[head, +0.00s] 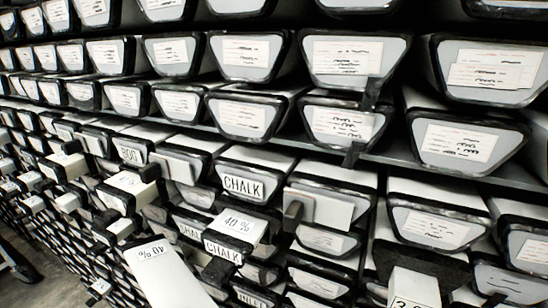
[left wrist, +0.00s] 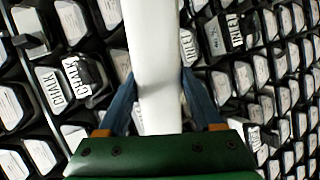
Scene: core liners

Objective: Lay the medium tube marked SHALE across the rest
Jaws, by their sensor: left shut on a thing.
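My left gripper (left wrist: 160,100), with blue fingers and a green body, is shut on a long white tube (left wrist: 158,60) in the left wrist view. The tube runs from between the fingers past the top edge, and no marking shows on it there. In the head view a long white piece (head: 168,276) with a small label juts in from the bottom edge; I cannot tell if it is the same tube. A partly hidden label reading SHAL (head: 190,231) shows among the rack fronts. I cannot pick out the rest. My right gripper is not in view.
Black-framed rack fronts with white labels fill the head view. Several bear words, such as CHALK (head: 243,187). Bare floor (head: 45,285) shows at the lower left.

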